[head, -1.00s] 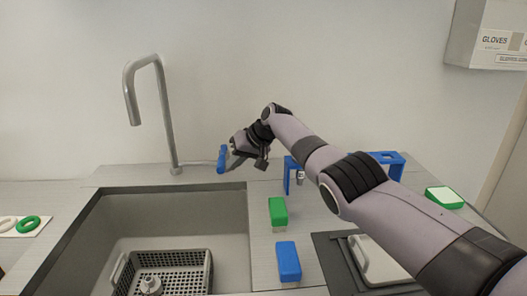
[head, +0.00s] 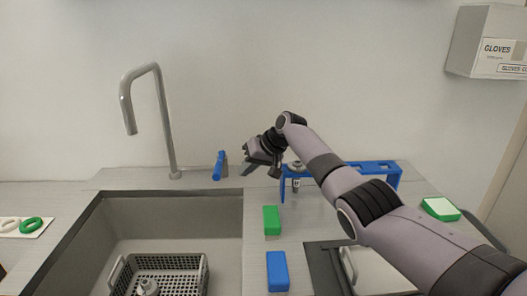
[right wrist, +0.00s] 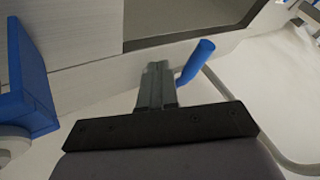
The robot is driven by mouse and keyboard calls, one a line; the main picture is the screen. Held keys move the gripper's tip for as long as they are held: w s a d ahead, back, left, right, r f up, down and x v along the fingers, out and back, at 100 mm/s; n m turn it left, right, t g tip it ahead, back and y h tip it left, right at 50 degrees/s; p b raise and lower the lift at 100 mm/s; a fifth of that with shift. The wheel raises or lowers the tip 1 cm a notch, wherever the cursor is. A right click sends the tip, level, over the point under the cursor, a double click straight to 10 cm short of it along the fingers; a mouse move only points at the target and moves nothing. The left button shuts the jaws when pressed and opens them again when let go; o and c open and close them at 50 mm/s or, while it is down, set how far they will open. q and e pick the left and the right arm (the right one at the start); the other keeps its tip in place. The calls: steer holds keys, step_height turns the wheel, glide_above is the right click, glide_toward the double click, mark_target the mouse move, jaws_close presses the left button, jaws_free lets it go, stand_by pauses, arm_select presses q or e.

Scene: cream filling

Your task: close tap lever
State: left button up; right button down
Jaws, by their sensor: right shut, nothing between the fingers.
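The tap (head: 165,120) is a grey bent pipe that stands behind the sink. Its blue lever (head: 218,166) is upright with a slight tilt, to the right of the tap's base. My right gripper (head: 246,170) is shut and empty, a little to the right of the lever and apart from it in the head view. In the right wrist view the gripper's closed fingers (right wrist: 156,88) show beside the blue lever (right wrist: 197,60); whether they touch cannot be told there. My left gripper is not in view.
The sink (head: 190,215) holds a grey basket (head: 202,275). A green block (head: 271,220) and a blue block (head: 277,270) stand on the counter right of it. A blue rack (head: 375,166) is behind my right arm. A gloves box (head: 490,45) hangs at upper right.

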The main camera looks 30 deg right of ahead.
steer(key=v, duration=0.8)
steer(key=shift+s+a, duration=0.35)
steer(key=shift+s, duration=0.05)
